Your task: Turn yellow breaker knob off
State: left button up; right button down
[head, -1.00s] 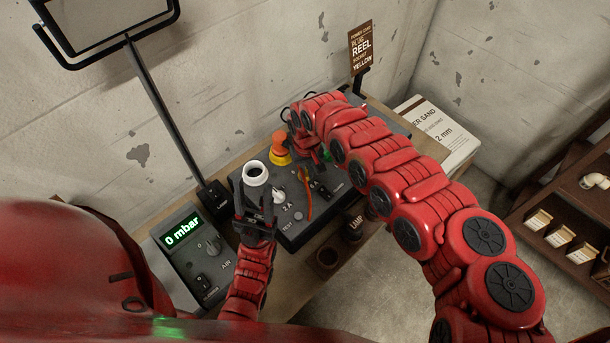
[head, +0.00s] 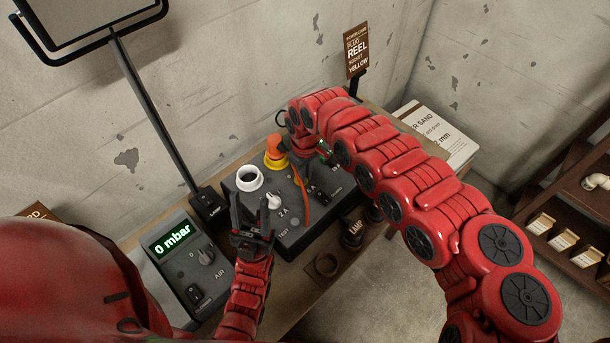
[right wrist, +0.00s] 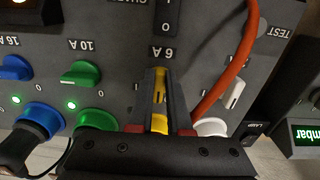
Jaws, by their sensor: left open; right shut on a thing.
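The yellow breaker knob (right wrist: 160,85) shows as a narrow yellow strip under the 6 A label in the right wrist view. My right gripper (right wrist: 160,78) is shut on it, one dark finger on each side. The strip runs up and down in that view; its end markings are partly hidden. In the head view my right arm covers the knob. My left gripper (head: 250,212) is open and empty, in front of the white socket (head: 250,179) and apart from it.
A green 10 A knob (right wrist: 80,73) and a blue 16 A knob (right wrist: 15,67) sit beside the yellow one. A white 2 A knob (head: 273,201) and an orange cable (head: 303,196) are close by. The air unit (head: 190,262) reads 0 mbar.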

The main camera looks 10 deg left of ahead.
jog(key=c, duration=0.9)
grip_release()
jog(key=shift+o, duration=0.2)
jog(key=shift+r, duration=0.15)
notch_tip(320, 180, up, 17)
jog(key=p, duration=0.8)
jog(key=shift+p, duration=0.4)
